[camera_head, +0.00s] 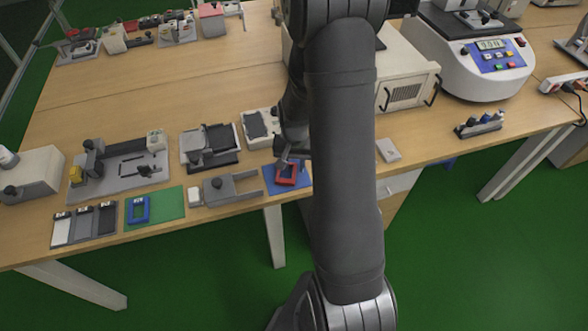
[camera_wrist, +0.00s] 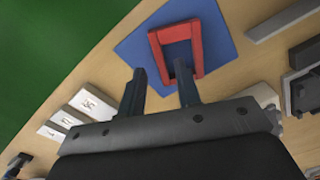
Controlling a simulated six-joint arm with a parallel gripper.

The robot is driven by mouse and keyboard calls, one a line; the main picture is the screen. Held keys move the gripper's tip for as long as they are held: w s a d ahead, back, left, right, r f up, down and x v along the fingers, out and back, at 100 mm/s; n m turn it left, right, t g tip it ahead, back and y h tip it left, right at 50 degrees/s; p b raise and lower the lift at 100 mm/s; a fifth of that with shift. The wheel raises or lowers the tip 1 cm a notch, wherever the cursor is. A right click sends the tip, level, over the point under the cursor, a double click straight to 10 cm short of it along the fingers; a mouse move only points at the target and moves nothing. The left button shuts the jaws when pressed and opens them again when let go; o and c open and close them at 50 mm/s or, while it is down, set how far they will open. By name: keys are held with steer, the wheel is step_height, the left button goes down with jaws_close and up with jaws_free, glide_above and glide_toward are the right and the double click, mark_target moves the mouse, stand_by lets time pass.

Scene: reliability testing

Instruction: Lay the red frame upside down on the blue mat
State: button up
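The red frame (camera_head: 287,182) lies on the blue mat (camera_head: 270,188), near the front edge of the table. In the wrist view, the red frame (camera_wrist: 196,48) rests on the blue mat (camera_wrist: 220,38) just beyond the fingertips. Which face is up cannot be told. My gripper (camera_wrist: 159,70) is open, its two fingers well apart. In the head view, my gripper (camera_head: 290,157) is just above the frame, partly hidden by my arm.
A grey forked fixture (camera_head: 218,191) stands left of the mat. Farther left are a green mat (camera_head: 169,204) with a blue frame (camera_head: 138,211) and several sample plates (camera_head: 84,225). A device with a dark pad (camera_head: 254,124) stands behind. The table's front edge is close.

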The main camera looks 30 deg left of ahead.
mark_target(294, 174)
step_height(294, 174, up, 9)
stand_by(0.3)
steer(key=shift+f, duration=4.65)
steer(key=shift+f, duration=0.1)
